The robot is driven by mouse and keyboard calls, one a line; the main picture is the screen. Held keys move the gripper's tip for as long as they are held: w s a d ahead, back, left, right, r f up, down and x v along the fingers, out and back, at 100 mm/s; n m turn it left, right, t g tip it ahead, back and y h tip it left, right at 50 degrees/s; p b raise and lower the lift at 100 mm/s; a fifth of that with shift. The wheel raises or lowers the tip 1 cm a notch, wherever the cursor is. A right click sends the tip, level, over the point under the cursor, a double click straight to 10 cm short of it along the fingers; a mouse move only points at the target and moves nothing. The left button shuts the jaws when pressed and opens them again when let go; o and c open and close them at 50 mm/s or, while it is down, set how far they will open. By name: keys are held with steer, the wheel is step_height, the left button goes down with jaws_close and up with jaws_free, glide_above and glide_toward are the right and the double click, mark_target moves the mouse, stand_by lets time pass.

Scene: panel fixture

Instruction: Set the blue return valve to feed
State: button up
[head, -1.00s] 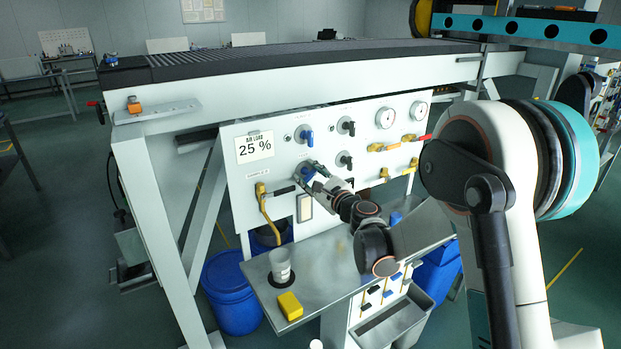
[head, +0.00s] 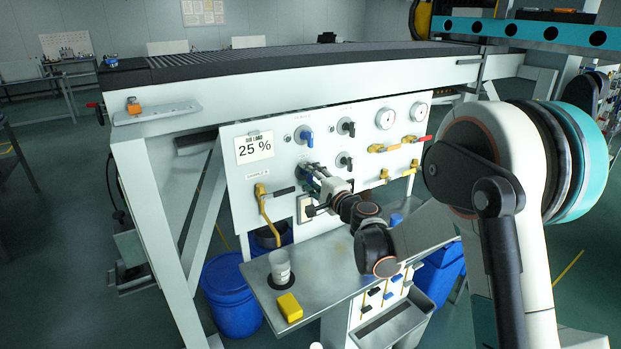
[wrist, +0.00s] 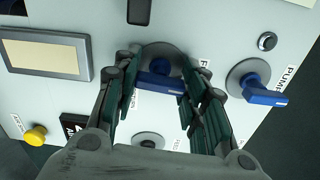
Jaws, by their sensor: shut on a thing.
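The blue return valve (wrist: 158,80) shows in the wrist view as a blue handle on a round grey base on the white panel. My gripper (wrist: 158,88) has its dark green finger pads on either side of this handle and is shut on it. In the head view my gripper (head: 313,178) is at the panel, below another blue valve, and mostly hides the return valve. A label beside the held handle is partly covered by a finger, so its full text cannot be read.
Another blue valve (wrist: 262,90), labelled PUMP, is close to the right finger in the wrist view. Black-handled valves (head: 347,128), gauges (head: 386,118) and yellow pipework (head: 265,208) are on the panel. A cup (head: 280,266) and yellow block (head: 289,307) stand on the shelf below.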

steer(key=shift+n, duration=0.6)
steer(key=o, duration=0.8)
steer(key=v, duration=1.2)
